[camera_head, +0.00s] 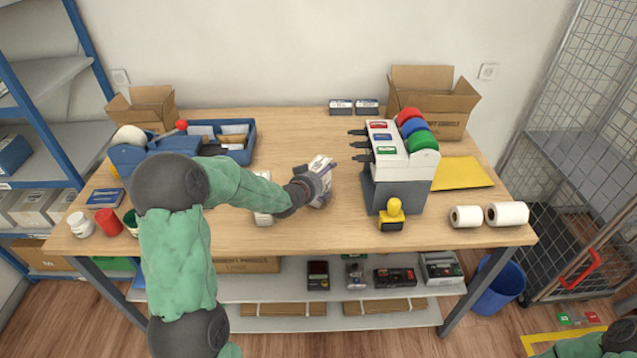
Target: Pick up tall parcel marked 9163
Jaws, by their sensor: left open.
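A tall, narrow white parcel (321,166) with dark print stands near the middle of the table; its number is too small to read. My left gripper (314,187) is open and right at this parcel, reaching in from its left side. Its fingers overlap the lower part of the parcel, and I cannot tell whether they touch it. A second white parcel (262,217) shows partly, with my left forearm hiding its middle. Only a piece of my right arm shows at the bottom right corner, and its gripper is out of view.
A tape dispenser (402,180) with coloured rolls stands right of the tall parcel, its dark prongs pointing toward it. A yellow-handled stamp (392,214) stands in front of it. A blue tray (248,146) lies at back left. The table's front middle is clear.

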